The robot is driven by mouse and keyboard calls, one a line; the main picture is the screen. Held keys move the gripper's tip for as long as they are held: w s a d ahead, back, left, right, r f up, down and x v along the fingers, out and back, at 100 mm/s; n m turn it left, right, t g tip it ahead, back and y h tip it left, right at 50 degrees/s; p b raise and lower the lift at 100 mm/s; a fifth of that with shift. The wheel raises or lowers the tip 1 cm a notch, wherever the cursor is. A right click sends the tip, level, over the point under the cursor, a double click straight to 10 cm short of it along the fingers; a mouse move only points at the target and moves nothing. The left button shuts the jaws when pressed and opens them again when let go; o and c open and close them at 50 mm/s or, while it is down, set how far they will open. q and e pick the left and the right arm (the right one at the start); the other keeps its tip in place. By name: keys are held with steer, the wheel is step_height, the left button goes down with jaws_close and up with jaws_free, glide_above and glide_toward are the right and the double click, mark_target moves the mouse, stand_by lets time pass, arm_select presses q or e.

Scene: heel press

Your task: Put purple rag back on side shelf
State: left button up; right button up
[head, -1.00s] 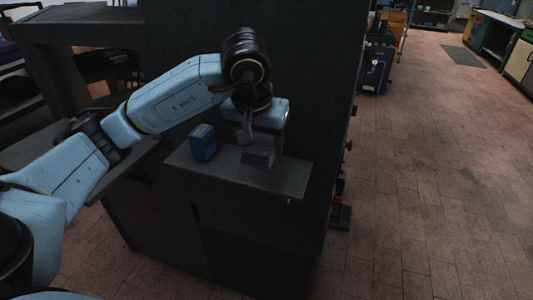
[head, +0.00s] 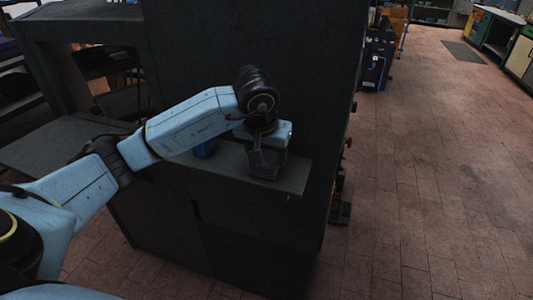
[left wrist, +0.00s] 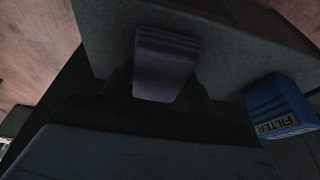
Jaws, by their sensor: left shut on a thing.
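The purple rag (head: 264,170), a folded dark stack, is at the right part of the small side shelf (head: 295,177) on the dark machine. It also shows in the left wrist view (left wrist: 165,62). My left gripper (head: 263,158) is directly above the rag, its dark fingers shut on it and hiding part of it. I cannot tell whether the rag's underside touches the shelf. My right gripper is not in view.
A blue box (head: 205,148) marked FILTER stands on the shelf left of the rag, partly behind my arm; it also shows in the left wrist view (left wrist: 280,108). The machine's dark wall (head: 300,60) rises behind the shelf. Open floor lies right.

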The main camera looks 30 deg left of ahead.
arm_select(q)
steer(key=shift+f, duration=0.1)
steer(key=o, duration=0.5)
steer(key=shift+f, duration=0.1)
steer(key=o, duration=0.4)
steer(key=shift+o, duration=0.2)
steer(key=shift+r, duration=0.2)
steer(key=v, duration=1.2)
steer(key=shift+p, duration=0.45)
steer(key=shift+s, duration=0.1)
